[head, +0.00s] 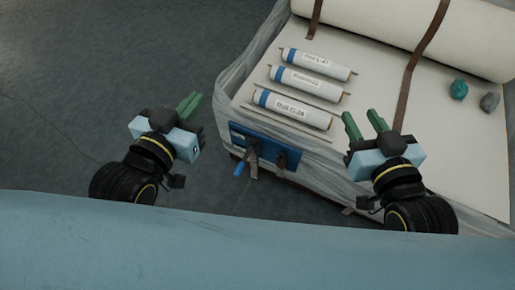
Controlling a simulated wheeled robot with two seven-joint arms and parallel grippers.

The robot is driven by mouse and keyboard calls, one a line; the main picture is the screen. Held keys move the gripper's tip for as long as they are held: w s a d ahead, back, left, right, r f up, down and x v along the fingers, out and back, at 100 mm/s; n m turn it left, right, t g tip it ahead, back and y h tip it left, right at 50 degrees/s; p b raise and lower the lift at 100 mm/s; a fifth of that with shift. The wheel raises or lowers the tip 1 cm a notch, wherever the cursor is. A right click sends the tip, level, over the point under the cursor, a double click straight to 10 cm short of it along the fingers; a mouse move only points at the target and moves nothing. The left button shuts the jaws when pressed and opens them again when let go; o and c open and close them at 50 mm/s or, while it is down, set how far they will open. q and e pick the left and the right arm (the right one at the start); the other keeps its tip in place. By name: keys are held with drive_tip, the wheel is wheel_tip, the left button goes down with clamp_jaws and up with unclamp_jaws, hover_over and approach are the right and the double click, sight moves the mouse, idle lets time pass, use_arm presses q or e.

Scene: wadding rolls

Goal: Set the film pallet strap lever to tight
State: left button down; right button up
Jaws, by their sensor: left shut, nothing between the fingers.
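The film-wrapped pallet (233,88) fills the right half of the head view. A blue plate (266,148) is fixed on its near side. A dark lever with a blue tip (240,168) hangs at the plate's left part, angled down. A second dark fitting (281,160) sits at the plate's right part. No label saying tight is readable. My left gripper (189,104) is shut and empty, left of the plate and apart from it. My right gripper (362,122) is open and empty, over the pallet's near edge, right of the plate.
Several labelled white rolls with blue bands (306,77) lie on the pallet top. Brown straps (420,62) cross a large wadding roll (385,25). A teal lump (459,89) and a grey lump (490,102) lie at right. Floor left is clear.

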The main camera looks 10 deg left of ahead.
drive_tip(key=shift+r, duration=0.1)
drive_tip(key=shift+o, duration=0.7)
drive_tip(key=shift+s, duration=0.1)
drive_tip(key=shift+o, duration=1.1)
drive_tip(key=o, duration=0.5)
drive_tip(key=shift+s+f, duration=0.1)
drive_tip(key=shift+f, duration=0.1)
use_arm(q)
drive_tip(key=d+f+m+g+h, duration=0.3)
drive_tip(key=d+f+m+g, duration=0.3)
drive_tip(key=d, duration=0.3)
drive_tip(key=d+f+m+g+h, duration=0.3)
drive_tip(key=d+f+m+g, duration=0.1)
drive_tip(key=d+f+m, duration=0.4)
drive_tip(key=w+a+f+m+g+y, duration=0.2)
drive_tip(key=a+f, duration=0.3)
drive_tip(key=a, duration=0.3)
drive_tip(key=w+a+f+m+g+y, duration=0.2)
drive_tip(key=a+f+y, duration=0.3)
drive_tip(key=a, duration=0.3)
drive_tip(key=shift+w+a+f+m+g+p, duration=0.15)
drive_tip(key=shift+w+m+g+p, duration=0.25)
drive_tip(key=shift+m+g, duration=0.25)
use_arm(e)
drive_tip(key=f, duration=0.1)
drive_tip(key=g, duration=0.1)
drive_tip(key=d+f+g, duration=0.1)
drive_tip(key=shift+s+f+h, duration=0.3)
drive_tip(key=shift+s+f, duration=0.05)
drive_tip(key=shift+s, duration=0.05)
